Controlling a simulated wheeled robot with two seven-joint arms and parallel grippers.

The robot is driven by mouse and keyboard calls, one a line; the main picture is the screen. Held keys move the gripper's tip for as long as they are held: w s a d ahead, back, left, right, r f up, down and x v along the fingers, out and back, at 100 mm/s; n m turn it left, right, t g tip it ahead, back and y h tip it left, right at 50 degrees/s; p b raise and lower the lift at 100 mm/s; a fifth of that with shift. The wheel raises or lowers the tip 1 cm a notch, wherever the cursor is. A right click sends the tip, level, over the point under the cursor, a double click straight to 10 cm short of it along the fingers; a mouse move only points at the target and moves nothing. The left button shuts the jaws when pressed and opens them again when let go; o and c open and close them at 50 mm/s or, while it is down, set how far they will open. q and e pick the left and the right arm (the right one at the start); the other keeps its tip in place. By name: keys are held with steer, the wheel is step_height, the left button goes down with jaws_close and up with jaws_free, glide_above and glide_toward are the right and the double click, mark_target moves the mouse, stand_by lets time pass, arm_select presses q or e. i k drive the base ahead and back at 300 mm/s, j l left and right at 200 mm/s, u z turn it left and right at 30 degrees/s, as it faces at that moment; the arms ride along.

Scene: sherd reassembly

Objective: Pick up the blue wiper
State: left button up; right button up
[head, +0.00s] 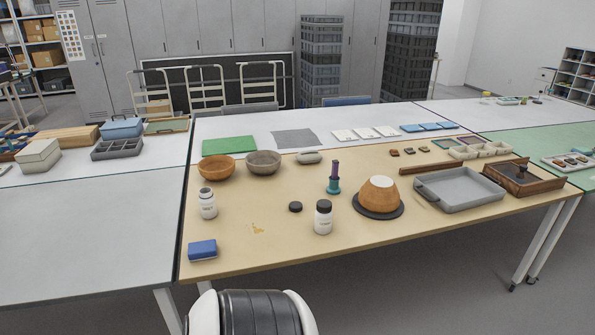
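The blue wiper (202,248) appears to be the small blue block with a paler underside at the front left corner of the tan work surface. It lies flat near the front edge, with nothing touching it. Neither of my grippers shows in the head view. Only a rounded white and black part of my own body shows at the bottom middle.
A white jar (208,205) stands behind the wiper. Bowls (217,168) stand farther back. The surface around the wiper is clear except a small yellowish patch (257,229).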

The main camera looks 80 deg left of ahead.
mark_target(199, 250)
steer(key=i+l+u, duration=0.15)
steer(key=u, duration=0.25)
steer(key=i+l+u, duration=0.2)
steer(key=u, duration=0.2)
steer(key=i+l+u, duration=0.1)
steer(key=l+u, duration=0.15)
steer(key=u, duration=1.95)
